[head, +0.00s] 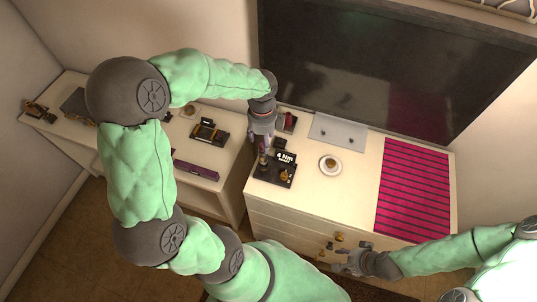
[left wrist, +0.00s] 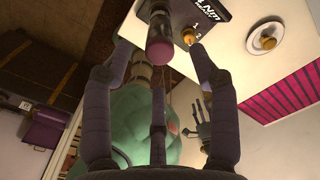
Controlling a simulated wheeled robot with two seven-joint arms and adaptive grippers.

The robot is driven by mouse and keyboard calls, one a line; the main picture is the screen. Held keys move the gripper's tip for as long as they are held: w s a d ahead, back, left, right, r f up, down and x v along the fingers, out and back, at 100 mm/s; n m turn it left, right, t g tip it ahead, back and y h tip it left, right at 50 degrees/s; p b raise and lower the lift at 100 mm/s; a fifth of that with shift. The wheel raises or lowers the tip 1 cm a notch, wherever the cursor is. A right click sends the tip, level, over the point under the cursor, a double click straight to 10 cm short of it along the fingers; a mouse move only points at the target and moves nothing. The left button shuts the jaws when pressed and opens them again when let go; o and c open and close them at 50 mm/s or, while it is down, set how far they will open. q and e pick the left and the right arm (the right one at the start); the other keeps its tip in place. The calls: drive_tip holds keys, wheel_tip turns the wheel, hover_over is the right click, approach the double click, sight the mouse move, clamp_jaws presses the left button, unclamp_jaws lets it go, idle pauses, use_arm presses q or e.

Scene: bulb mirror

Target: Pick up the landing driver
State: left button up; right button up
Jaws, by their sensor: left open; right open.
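The black driver stand (head: 274,172), marked "4 Nm", is on the white cabinet top. A driver with a dark body and a dull pink end (left wrist: 160,50) stands upright at its left side; I take it for the landing driver. My left gripper (head: 263,148) is above it, pointing down, and hides part of it in the head view. In the left wrist view its fingers (left wrist: 158,72) are spread, with the driver's end between and beyond them; I see no grip. My right gripper (head: 346,263) is open and empty at the cabinet's front. It also shows in the left wrist view (left wrist: 197,131).
A brass knob-like piece (left wrist: 188,37) sits on the stand. A white saucer with a small item (head: 330,165), a grey plate (head: 338,131) and a pink striped mat (head: 414,190) lie to the right. A large dark screen (head: 370,70) stands behind. A purple case (head: 196,170) lies left.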

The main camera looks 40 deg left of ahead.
sight(262, 147)
use_arm(q)
drive_tip(key=f, duration=0.4)
drive_tip(key=shift+s+a, duration=0.15)
drive_tip(key=shift+s, duration=0.15)
drive_tip(key=shift+w+f, duration=0.2)
drive_tip(key=shift+f, duration=0.25)
drive_tip(key=shift+w+f, duration=0.15)
drive_tip(key=shift+f, duration=2.4)
clamp_jaws()
